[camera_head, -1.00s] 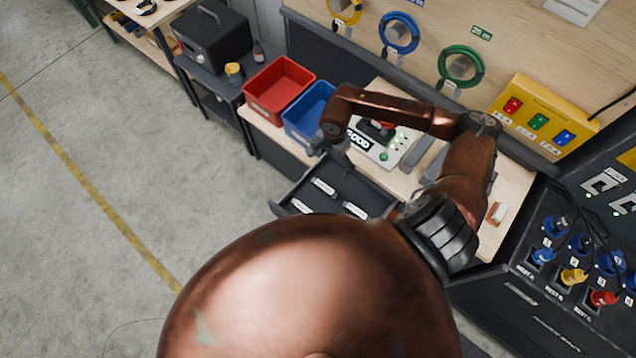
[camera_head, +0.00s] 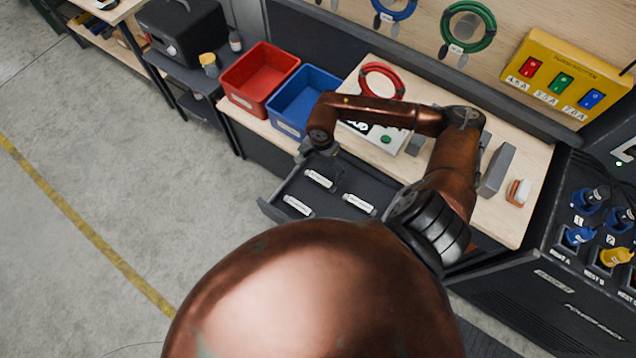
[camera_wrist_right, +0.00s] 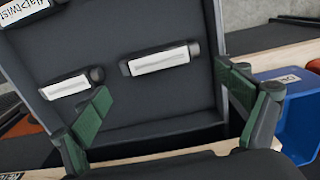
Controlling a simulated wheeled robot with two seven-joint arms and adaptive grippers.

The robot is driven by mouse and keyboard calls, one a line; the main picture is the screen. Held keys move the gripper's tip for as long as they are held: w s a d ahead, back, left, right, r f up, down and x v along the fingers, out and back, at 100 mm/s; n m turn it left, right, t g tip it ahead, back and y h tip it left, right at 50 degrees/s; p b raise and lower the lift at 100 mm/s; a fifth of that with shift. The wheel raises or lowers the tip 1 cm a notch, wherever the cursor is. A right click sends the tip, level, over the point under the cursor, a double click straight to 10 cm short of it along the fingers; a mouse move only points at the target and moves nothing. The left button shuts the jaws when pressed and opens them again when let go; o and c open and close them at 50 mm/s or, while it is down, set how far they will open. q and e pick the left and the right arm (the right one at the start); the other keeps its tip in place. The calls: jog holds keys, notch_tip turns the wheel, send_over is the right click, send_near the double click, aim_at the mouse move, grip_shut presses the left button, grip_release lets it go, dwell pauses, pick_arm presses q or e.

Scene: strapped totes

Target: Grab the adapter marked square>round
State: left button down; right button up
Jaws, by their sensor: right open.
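An open dark drawer (camera_head: 272,208) under the bench holds light-labelled pieces: a back one (camera_head: 318,178), a front-left one (camera_head: 297,205) and a right one (camera_head: 358,203). Their lettering is too small to read, so I cannot tell which is marked square>round. My right gripper (camera_head: 322,162) is above the back of the drawer. In the right wrist view the gripper (camera_wrist_right: 165,88) is open with nothing between its green-padded fingers. Beyond the fingers lie one labelled piece (camera_wrist_right: 160,62) and another (camera_wrist_right: 68,87). My left gripper is not in view.
A red bin (camera_head: 262,80) and a blue bin (camera_head: 300,98) stand on the bench behind the drawer. A red cable ring (camera_head: 382,80), a grey block (camera_head: 497,168) and an orange-white item (camera_head: 518,192) are also there. A yellow switch box (camera_head: 565,78) is at the back.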

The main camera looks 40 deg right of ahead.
aim_at(320, 179)
jog(key=f, duration=0.4)
jog(key=f+p, duration=0.1)
jog(key=f, duration=0.1)
jog(key=shift+s+a+f, duration=0.1)
jog(key=shift+s+a, duration=0.05)
jog(key=shift+a, duration=0.1)
jog(key=shift+f, duration=0.6)
jog(key=shift+c, duration=0.5)
jog(key=c, duration=1.2)
jog(key=shift+r, duration=0.1)
